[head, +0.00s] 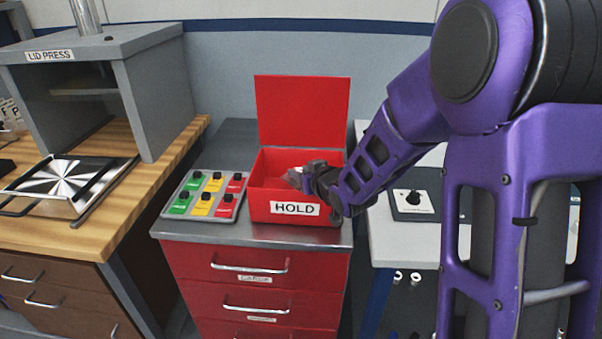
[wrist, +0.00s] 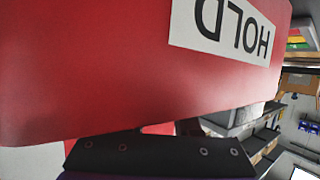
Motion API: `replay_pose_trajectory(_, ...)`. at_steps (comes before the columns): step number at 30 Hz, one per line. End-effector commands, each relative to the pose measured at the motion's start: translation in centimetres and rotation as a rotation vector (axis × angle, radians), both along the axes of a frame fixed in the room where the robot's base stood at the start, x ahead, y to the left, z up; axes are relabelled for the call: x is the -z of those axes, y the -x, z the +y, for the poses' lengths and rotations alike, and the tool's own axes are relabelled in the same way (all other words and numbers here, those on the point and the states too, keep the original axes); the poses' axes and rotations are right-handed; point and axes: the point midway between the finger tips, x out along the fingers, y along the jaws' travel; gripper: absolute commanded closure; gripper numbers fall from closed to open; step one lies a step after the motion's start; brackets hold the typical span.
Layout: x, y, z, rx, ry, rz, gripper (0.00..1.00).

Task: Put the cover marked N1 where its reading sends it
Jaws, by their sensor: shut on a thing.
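A red box labelled HOLD (head: 272,213) stands on the red cabinet with its lid (head: 303,110) raised at the back. My gripper (head: 301,178) reaches in from the right, over the box's open top at its right side. It is shut on a small greyish piece, taken as the cover, mostly hidden by the fingers; no N1 mark or reading can be read. In the wrist view the box's red front (wrist: 110,65) with the upside-down HOLD label fills most of the picture, and the fingertips and cover do not show clearly.
A panel of green, yellow and red switches (head: 207,195) lies left of the box. Further left, the grey lid press (head: 130,95) and a metal plate (head: 70,185) stand on a wooden bench. A white table with a knob unit (head: 413,205) is at the right.

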Motion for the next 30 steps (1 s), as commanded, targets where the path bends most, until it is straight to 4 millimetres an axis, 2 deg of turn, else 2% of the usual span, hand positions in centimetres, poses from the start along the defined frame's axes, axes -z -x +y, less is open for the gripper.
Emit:
replay_pose_trajectory(16,1.3,0.0,0.0,0.0,0.001,0.003,1.0)
replay_pose_trajectory(17,1.3,0.0,0.0,0.001,0.0,0.004,0.68)
replay_pose_trajectory(21,1.5,0.1,-0.1,0.001,0.002,0.007,0.43)
replay_pose_trajectory(22,1.5,0.1,-0.1,0.001,0.002,0.008,0.4)
replay_pose_trajectory(30,1.7,0.2,-0.1,0.001,0.004,0.012,0.4)
